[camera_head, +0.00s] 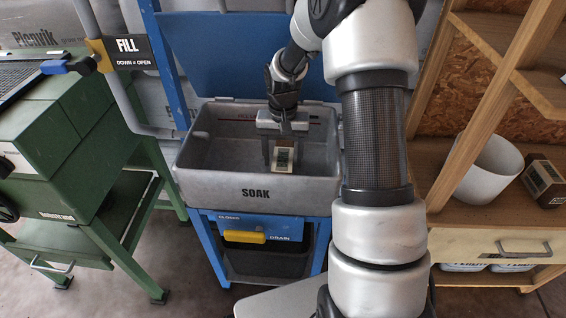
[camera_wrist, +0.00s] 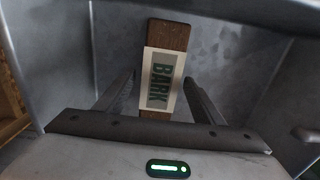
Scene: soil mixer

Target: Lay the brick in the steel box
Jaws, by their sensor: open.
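The grey steel box (camera_head: 215,187), marked SOAK, stands open-topped on a blue stand. A brown brick with a pale BARK label (camera_head: 284,167) is inside it. The brick also shows in the wrist view (camera_wrist: 163,80), where it extends beyond the fingertips against the grey box interior. My gripper (camera_head: 283,158) reaches down into the box and is open. In the wrist view its fingers (camera_wrist: 160,84) stand on either side of the brick, with a visible gap at each side. The brick's underside is hidden, so its contact with the box floor cannot be seen directly.
A FILL lever (camera_head: 90,58) and pipe stand left of the box. A yellow DRAIN handle (camera_head: 244,237) is below it. A green machine (camera_head: 75,120) is at left. A wooden shelf at right holds a white pot (camera_head: 490,170) and another dark labelled brick (camera_head: 543,182).

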